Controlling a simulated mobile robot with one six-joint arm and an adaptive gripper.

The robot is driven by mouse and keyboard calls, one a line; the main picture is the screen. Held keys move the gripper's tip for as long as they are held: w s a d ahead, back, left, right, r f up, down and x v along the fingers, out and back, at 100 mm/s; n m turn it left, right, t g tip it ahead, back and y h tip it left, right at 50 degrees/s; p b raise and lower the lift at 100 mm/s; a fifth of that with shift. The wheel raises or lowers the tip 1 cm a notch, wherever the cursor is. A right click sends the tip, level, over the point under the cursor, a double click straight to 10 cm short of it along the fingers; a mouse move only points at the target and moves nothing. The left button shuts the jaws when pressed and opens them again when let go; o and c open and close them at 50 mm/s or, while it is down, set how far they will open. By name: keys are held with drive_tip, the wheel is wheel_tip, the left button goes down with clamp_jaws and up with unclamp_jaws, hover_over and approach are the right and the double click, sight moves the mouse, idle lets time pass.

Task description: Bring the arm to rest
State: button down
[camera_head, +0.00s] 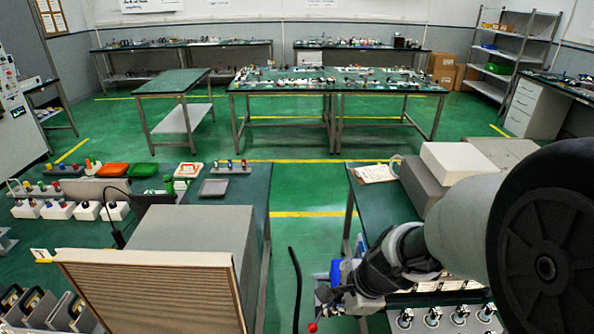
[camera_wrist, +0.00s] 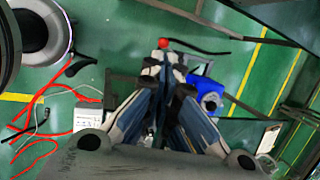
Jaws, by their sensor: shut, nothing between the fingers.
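My arm (camera_head: 450,250) reaches in from the right side of the head view, angled down to the left. My gripper (camera_head: 322,302) is at its lower end, low in the picture, beside the right-hand bench. In the wrist view my gripper (camera_wrist: 163,65) has its fingertips together, with nothing visible between them. A small red ball (camera_wrist: 163,43) shows just past the fingertips; I cannot tell whether it touches them. It also shows in the head view at the bottom edge.
A green-topped bench (camera_head: 262,190) stands on the left with a large grey box (camera_head: 195,235). The right bench (camera_head: 380,205) holds boxes. A blue object (camera_wrist: 202,88) is behind my gripper. Red cables (camera_wrist: 40,140) lie on the floor. Green floor (camera_head: 300,180) is clear between the benches.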

drive_tip(key=s+d+r+n+t+h+b, duration=0.1)
drive_tip(key=s+d+r+n+h, duration=0.2)
drive_tip(key=s+r+n, duration=1.1)
drive_tip(key=s+d+n, duration=0.2)
drive_tip(key=s+n, duration=0.1)
drive_tip(key=shift+d+t, duration=0.15)
drive_tip(key=shift+t, duration=0.15)
